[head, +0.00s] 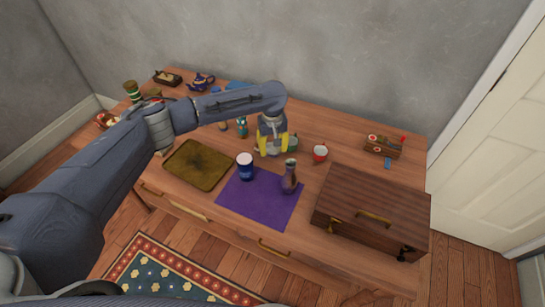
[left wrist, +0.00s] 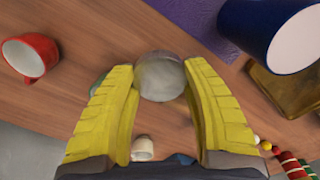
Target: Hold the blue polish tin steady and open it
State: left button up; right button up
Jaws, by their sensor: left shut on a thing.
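The blue tin (head: 245,170) stands upright at the upper left corner of the purple cloth (head: 255,205), with a pale top. It also shows large at the upper right of the left wrist view (left wrist: 250,25). My left gripper (head: 271,150) is right of and behind the tin, apart from it, low over the wood. In the left wrist view its yellow fingers (left wrist: 160,85) are shut on a round grey thing (left wrist: 160,72), perhaps a lid; I cannot tell for sure. My right gripper is not in view.
A purple vase (head: 289,178) stands on the cloth's right side. A dark yellowish tray (head: 199,165) lies left of the tin. A red and white cup (head: 320,153) and a brown chest (head: 372,212) are to the right. A blue teapot (head: 201,81) stands at the back left.

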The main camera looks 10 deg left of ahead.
aim_at(273, 161)
pick_arm(q)
jog(key=shift+f, duration=2.8)
jog(key=shift+f, duration=0.1)
jog(key=o, duration=1.3)
jog(key=shift+c, duration=0.2)
